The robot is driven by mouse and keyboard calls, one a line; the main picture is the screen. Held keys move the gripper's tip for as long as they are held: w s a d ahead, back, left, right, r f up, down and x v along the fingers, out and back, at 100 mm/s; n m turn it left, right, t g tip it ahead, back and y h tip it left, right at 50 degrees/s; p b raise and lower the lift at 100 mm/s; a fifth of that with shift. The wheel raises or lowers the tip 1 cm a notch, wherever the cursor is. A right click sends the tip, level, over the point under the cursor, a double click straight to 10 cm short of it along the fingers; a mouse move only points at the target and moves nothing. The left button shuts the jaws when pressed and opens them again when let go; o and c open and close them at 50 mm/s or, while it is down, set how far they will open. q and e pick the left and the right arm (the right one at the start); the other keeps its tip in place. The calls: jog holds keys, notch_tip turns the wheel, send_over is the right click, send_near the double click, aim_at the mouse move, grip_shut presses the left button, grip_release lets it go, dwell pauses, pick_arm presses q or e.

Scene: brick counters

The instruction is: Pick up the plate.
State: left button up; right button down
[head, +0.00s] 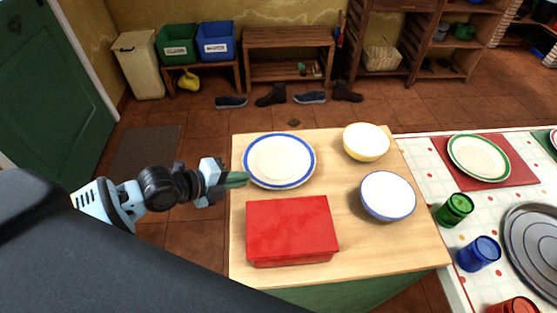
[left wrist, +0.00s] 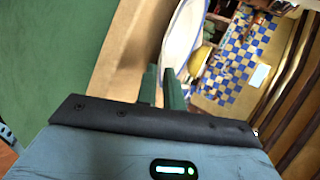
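The plate (head: 279,161), white with a blue rim, lies at the back left of the wooden counter top (head: 345,230). My left gripper (head: 246,179) reaches in from the left, with its green fingers at the plate's left rim. In the left wrist view the two fingers (left wrist: 160,86) are close together, with the edge of the plate (left wrist: 183,35) between their tips. The gripper looks shut on the rim. The plate looks flat, with no clear gap beneath it. My right gripper is not in view.
A red box (head: 291,229) stands just in front of the plate. A yellow bowl (head: 366,142) and a blue-rimmed bowl (head: 388,195) stand to the right. Open floor lies left of the counter.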

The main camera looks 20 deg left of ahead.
pick_arm(q)
jog(key=shift+x, duration=1.35)
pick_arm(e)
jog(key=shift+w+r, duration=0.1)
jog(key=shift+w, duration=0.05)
pick_arm(q)
grip_shut()
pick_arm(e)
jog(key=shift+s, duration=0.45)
pick_arm(q)
jog(key=shift+r, duration=0.15)
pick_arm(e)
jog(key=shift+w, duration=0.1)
